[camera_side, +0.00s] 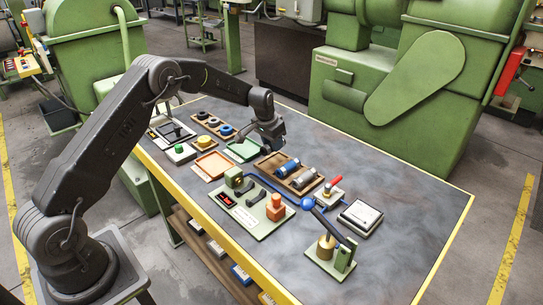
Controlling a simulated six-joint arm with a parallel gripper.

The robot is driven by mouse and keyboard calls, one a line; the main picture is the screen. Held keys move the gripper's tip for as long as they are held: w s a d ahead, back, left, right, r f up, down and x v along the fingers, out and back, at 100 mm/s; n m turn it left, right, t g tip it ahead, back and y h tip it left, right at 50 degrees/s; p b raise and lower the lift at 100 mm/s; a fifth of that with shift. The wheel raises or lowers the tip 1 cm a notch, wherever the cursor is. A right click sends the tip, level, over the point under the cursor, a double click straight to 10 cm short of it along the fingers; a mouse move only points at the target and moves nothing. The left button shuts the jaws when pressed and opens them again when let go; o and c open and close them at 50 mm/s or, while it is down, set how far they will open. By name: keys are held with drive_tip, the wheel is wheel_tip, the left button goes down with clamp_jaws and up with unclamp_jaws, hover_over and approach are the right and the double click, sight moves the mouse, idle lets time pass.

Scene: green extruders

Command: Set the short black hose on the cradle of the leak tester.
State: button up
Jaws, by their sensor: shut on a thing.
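My gripper (271,146) hangs above the far middle of the bench, over the area between the green tray and the wooden tray. It is shut on a dark piece that fits the short black hose, but its outline merges with the dark jaws. What looks like the leak tester (259,227) is a pale green plate near the front edge, with a red-marked panel, a green block with a brass face, dark upright parts and an orange block. The dark parts look like its cradle, though I cannot tell for sure. My gripper is behind and above this plate, apart from it.
A red-handled clamp (331,186), a blue-knobbed lever press (343,260) and a square scale (360,216) stand to the right. Small trays fill the left. The bench's right end is clear.

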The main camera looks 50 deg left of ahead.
drive_tip(key=s+d+r+m+g+h, duration=0.1)
drive_tip(key=s+d+r+m, duration=0.15)
drive_tip(key=s+m, duration=0.6)
drive_tip(key=s+d+r+m+g+h, duration=0.2)
drive_tip(key=s+d+m, duration=0.2)
drive_tip(key=s+m, duration=0.4)
drive_tip(key=shift+m, duration=0.65)
drive_tip(key=shift+w+f, duration=0.2)
drive_tip(key=shift+f, duration=1.85)
drive_tip(key=shift+w+f, duration=0.15)
drive_tip(key=shift+f, duration=1.9)
drive_tip(key=o, duration=0.9)
drive_tip(key=shift+c, duration=0.2)
